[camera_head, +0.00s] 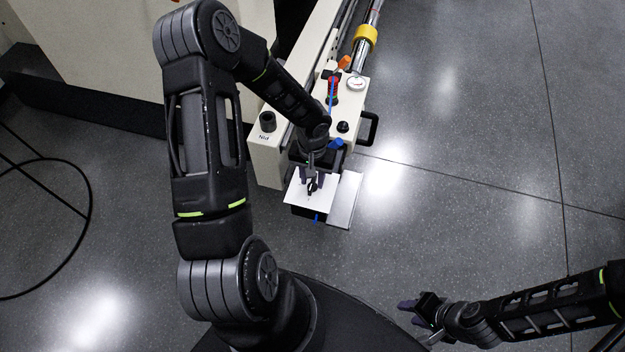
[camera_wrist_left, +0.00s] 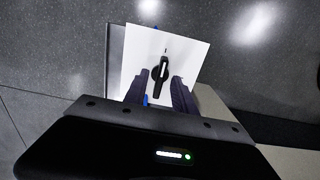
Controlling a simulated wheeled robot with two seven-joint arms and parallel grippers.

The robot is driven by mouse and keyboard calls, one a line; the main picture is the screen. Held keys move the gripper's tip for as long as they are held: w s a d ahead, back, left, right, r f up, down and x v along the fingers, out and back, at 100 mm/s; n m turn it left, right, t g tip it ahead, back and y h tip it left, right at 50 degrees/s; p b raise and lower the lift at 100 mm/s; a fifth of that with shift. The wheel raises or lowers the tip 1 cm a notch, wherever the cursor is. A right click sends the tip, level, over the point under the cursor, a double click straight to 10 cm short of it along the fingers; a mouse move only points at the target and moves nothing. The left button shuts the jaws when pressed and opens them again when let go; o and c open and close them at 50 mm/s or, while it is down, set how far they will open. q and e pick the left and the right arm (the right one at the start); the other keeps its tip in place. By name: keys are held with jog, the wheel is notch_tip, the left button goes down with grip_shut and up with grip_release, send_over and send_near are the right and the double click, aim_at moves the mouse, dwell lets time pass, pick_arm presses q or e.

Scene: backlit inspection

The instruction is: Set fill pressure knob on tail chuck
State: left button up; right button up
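A white panel (camera_head: 296,193) faces up at the near end of the cream machine. A black knob (camera_wrist_left: 161,71) with a light pointer bar sits on it; a short dark mark is just beyond the pointer in the left wrist view. The knob is partly hidden in the head view (camera_head: 312,187). My left gripper (camera_head: 312,180) is over the panel. In the left wrist view its two dark fingers (camera_wrist_left: 160,80) stand apart, one on each side of the knob, with white panel showing between; contact is not visible. My right gripper (camera_head: 411,312) is empty at lower right, fingers apart.
A grey plate (camera_head: 344,200) lies beside the panel. The floor to the right is clear.

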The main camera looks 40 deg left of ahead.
pick_arm(q)
jog(key=shift+f, duration=0.35)
jog(key=shift+c, duration=0.5)
grip_shut()
